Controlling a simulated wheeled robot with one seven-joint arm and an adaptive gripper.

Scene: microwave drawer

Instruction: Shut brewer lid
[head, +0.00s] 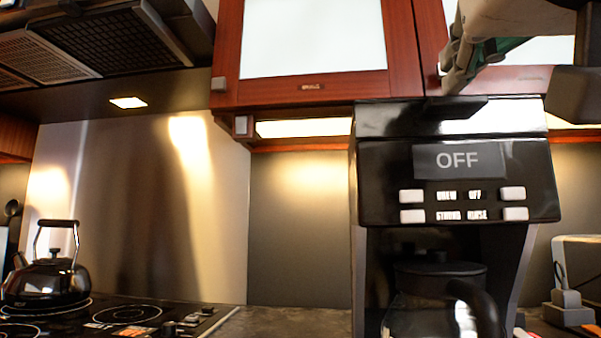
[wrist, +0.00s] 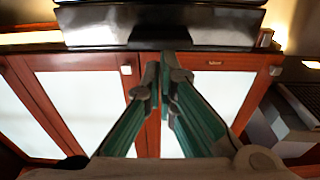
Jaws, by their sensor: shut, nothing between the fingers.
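The black brewer (head: 370,185) stands upright on the counter at the right of the head view, its display reading OFF. Its lid (head: 390,118) is the glossy band along the top with a dark front tab; I cannot tell how far it is raised. In the wrist view the lid (wrist: 95,30) crosses the upper edge, the picture being upside down. My gripper (head: 452,72) comes in from the upper right, above the brewer's top. In the wrist view my gripper (wrist: 164,62) has its green-sided fingers together and empty, with the tips near the lid's tab; contact is not clear.
Red-framed wall cabinets (head: 310,95) hang behind and above the brewer. A glass carafe (head: 435,290) sits inside it. A kettle (head: 47,277) stands on the stovetop at left, under a range hood (head: 105,40). A pale appliance (head: 580,265) stands at far right.

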